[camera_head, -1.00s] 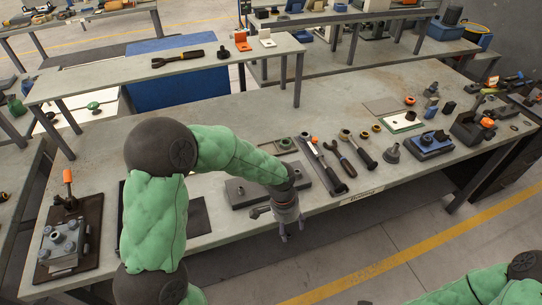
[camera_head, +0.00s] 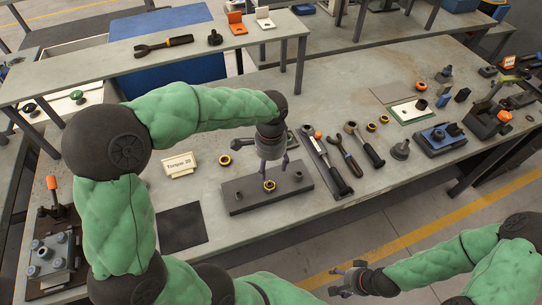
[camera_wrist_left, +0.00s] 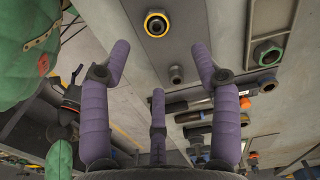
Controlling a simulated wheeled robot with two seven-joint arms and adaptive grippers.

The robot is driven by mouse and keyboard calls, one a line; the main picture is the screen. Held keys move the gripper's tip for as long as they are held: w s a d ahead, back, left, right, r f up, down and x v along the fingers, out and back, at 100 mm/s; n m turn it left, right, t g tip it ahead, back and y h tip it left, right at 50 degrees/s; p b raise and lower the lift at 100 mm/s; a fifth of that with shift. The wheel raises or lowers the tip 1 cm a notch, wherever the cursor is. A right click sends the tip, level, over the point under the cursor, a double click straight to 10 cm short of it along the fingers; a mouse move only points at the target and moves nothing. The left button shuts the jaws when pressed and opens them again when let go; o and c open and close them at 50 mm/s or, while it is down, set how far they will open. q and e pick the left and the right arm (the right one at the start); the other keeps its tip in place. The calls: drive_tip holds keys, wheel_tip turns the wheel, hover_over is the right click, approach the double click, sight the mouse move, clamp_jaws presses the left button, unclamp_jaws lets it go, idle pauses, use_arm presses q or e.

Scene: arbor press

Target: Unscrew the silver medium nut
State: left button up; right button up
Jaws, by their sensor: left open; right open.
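A dark grey block (camera_head: 245,203) lies on the bench, with a gold-looking hex nut (camera_head: 269,186) near its middle and a small post at each end. In the left wrist view a gold-rimmed nut (camera_wrist_left: 155,23) and a round stud (camera_wrist_left: 176,75) show beyond the fingers. My right gripper (camera_head: 340,280) is open and empty in front of the bench.
Wrenches (camera_head: 350,157) lie right of the block. A loose yellow nut (camera_head: 225,160) and a label card (camera_head: 179,166) are to its left. A blue vise-like fixture (camera_head: 437,138) stands further right. A raised shelf (camera_head: 120,65) runs behind; a dark mat (camera_head: 182,228) lies front left.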

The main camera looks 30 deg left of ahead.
sight(271, 183)
use_arm(q)
wheel_tip(271, 183, down, 10)
drive_tip(key=shift+s+b, duration=0.1)
drive_tip(key=shift+b, duration=1.15)
drive_tip(key=shift+c, duration=0.3)
